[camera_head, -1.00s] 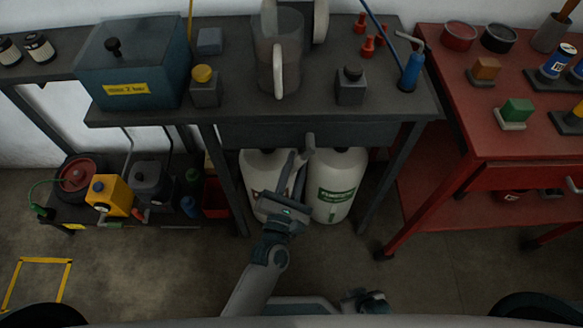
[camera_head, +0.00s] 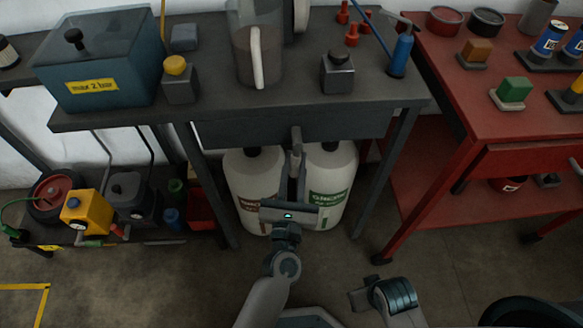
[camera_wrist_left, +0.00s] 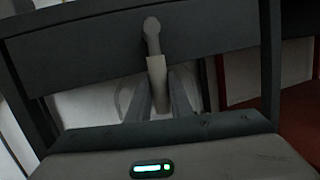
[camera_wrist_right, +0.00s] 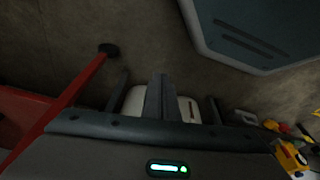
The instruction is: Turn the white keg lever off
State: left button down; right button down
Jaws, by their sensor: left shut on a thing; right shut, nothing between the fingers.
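A light grey lever (camera_head: 296,139) hangs from a pivot on the dark front panel of the bench, and its handle points down. The lever also shows in the left wrist view (camera_wrist_left: 158,75), its lower end between my finger tips. My left gripper (camera_head: 297,163) comes up from below and is shut on the lever's lower end. Two white kegs, a left one (camera_head: 247,178) with a brownish label and a right one (camera_head: 335,172) with a green label, stand under the bench behind the gripper, which partly hides them. My right gripper (camera_wrist_right: 160,88) is shut and empty, low down away from the lever.
The dark bench (camera_head: 300,103) carries a clear jug (camera_head: 256,55), a blue-grey box (camera_head: 100,60) and small blocks. A red table (camera_head: 500,135) stands on the right. The floor in front is clear.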

pick_arm(q)
jog(key=shift+d+n+b, duration=0.3)
jog(key=shift+n+b, duration=0.2)
pick_arm(e)
jog(key=shift+v, duration=2.2)
pick_arm(q)
jog(key=c, duration=1.9)
grip_release()
jog(key=shift+o, duration=0.2)
jog(key=shift+s, duration=0.1)
